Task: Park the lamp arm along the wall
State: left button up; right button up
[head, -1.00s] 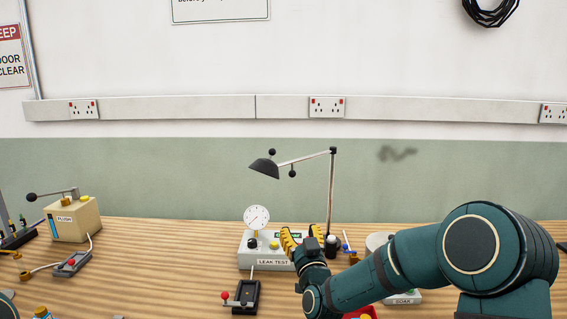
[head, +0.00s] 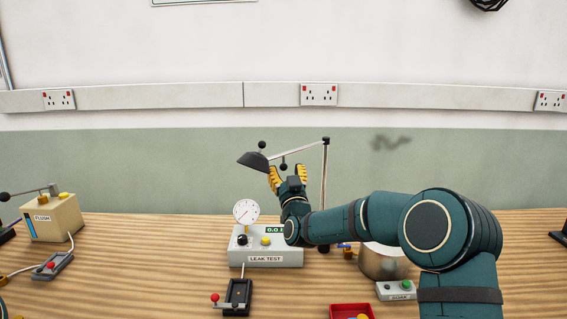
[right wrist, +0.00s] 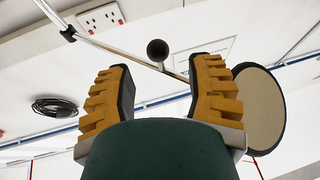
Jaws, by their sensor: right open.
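The desk lamp has a dark shade (head: 253,161), a slim lamp arm (head: 300,150) and an upright post (head: 324,185) at the back of the bench. The lamp arm reaches left from the post top, roughly along the wall. In the right wrist view the knob (right wrist: 157,49) shows between and beyond the open fingertips (right wrist: 158,66), with the shade (right wrist: 260,108) at right. Contact cannot be told.
The leak test box (head: 265,247) with its dial gauge (head: 246,212) stands below the lamp. A metal pot (head: 384,262) and a red tray (head: 350,308) are to the right. The flush box (head: 52,217) is at left. Wall behind the lamp is clear.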

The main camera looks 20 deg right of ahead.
aim_at(284, 164)
jog(key=shift+x, duration=2)
grip_shut()
jog(key=shift+f, duration=0.1)
